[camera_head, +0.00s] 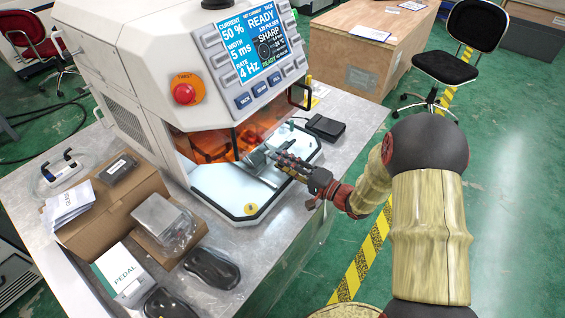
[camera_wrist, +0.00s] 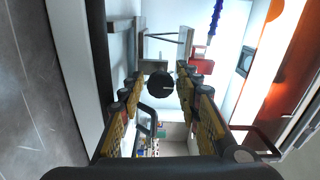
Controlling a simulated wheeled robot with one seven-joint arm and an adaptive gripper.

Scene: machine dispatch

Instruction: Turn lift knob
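The lift knob (camera_wrist: 161,84) is a round black dial with a thin pale line in the wrist view. It sits on a bracket inside the machine's bright work chamber. My gripper (camera_wrist: 160,77) is open, with one finger at each side of the knob in the picture. Narrow gaps show between the knob and both fingers, so I see no contact. I cannot tell how deep the knob lies between the fingertips. In the head view my gripper (camera_head: 276,155) reaches into the chamber from the right, below the orange shield (camera_head: 210,148). The knob is hidden there.
The white machine (camera_head: 160,50) carries a lit screen (camera_head: 252,42) and a red stop button (camera_head: 184,94). A black pedal (camera_head: 326,127) lies on the table right of the chamber. A cardboard box (camera_head: 100,215), a pedal box (camera_head: 124,273) and other items crowd the table's left.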

